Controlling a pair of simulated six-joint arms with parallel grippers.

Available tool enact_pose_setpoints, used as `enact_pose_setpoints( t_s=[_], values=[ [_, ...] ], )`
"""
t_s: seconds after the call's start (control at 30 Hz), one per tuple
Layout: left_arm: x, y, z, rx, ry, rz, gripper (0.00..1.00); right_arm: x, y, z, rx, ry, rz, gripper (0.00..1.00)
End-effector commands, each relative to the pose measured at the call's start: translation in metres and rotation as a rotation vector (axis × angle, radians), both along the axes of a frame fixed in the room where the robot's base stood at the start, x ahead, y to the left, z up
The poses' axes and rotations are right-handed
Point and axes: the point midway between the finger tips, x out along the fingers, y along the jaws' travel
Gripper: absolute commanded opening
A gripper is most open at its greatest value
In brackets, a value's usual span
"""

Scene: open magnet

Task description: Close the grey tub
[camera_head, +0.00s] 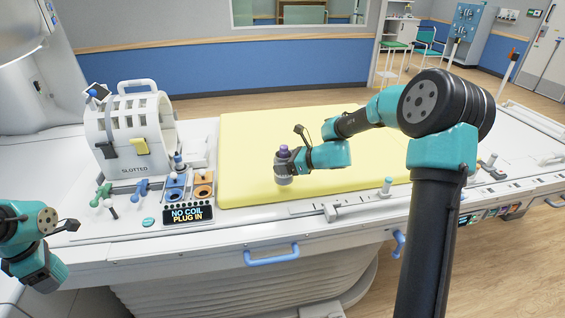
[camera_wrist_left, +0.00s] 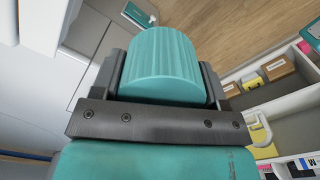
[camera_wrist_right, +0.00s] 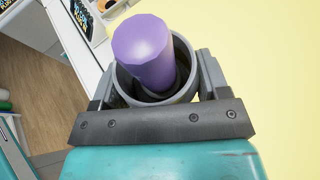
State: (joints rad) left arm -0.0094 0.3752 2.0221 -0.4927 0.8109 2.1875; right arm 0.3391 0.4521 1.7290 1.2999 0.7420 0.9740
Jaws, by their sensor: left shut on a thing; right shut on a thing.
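The grey tub (camera_head: 283,179) is upright over the yellow pad, and I cannot tell whether it touches the pad. A purple cylinder (camera_wrist_right: 142,48) stands in its open mouth and sticks up past the grey rim (camera_wrist_right: 187,68). My right gripper (camera_head: 290,165) is shut on the tub's sides. My left gripper (camera_wrist_left: 163,85) is shut on a teal ridged round piece (camera_wrist_left: 162,60), which looks like a lid. In the head view my left gripper is at the lower left edge, off the front of the table and well apart from the tub.
The yellow pad (camera_head: 330,128) covers the table's middle and is mostly clear. A white slotted coil (camera_head: 128,130), coloured plugs (camera_head: 142,187), an orange-holed socket block (camera_head: 203,186) and a "NO COIL" display (camera_head: 187,214) stand left of it. A blue handle (camera_head: 272,256) juts from the front.

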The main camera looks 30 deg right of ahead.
Motion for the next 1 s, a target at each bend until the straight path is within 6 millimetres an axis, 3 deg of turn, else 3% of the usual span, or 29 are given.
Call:
enact_pose_setpoints(
  t_s=[0.17, 0.2, 0.7, 1.0],
  values=[
    [0.0, 0.0, 0.0, 0.0, 0.0, 0.0, 0.45, 0.0, 0.0, 0.001, 0.0, -0.001, 0.0, 0.29],
    [0.0, 0.0, 0.0, 0.0, 0.0, 0.0, 0.45, 0.0, 0.0, 0.001, 0.0, -0.001, 0.0, 0.67],
    [0.0, 0.0, 0.0, 0.0, 0.0, 0.0, 0.45, 0.001, 0.0, 0.001, 0.0, -0.001, 0.0, 0.2],
    [0.0, 0.0, 0.0, 0.0, 0.0, 0.0, 0.45, 0.012, 0.011, 0.0, 0.0, -0.001, 0.001, 0.2]
  ],
)
